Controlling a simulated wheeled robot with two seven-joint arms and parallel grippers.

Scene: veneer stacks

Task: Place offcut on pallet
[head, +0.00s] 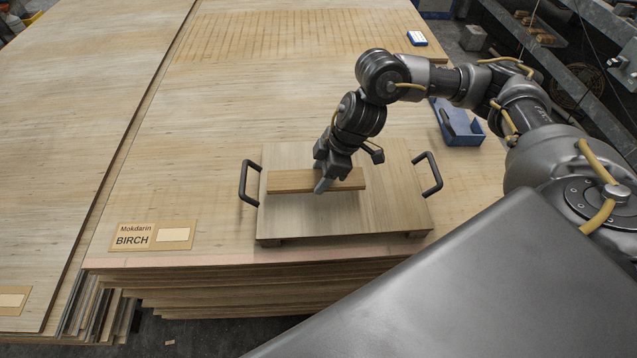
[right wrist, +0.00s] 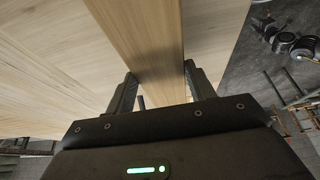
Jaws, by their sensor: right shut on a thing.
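The offcut (head: 290,181) is a narrow light-wood strip. It lies lengthwise, left to right, at or just above the top of the pallet (head: 390,205), a wooden board with two black side handles; I cannot tell whether they touch. My right gripper (head: 322,184) comes down over the strip right of its middle and is shut on it. In the right wrist view the offcut (right wrist: 147,45) runs between the two fingers of the right gripper (right wrist: 160,88). My left gripper is not in view.
The pallet stands on a veneer stack (head: 230,110) near its front edge. A birch label (head: 135,237) lies left of it. Another stack (head: 60,110) stands at left.

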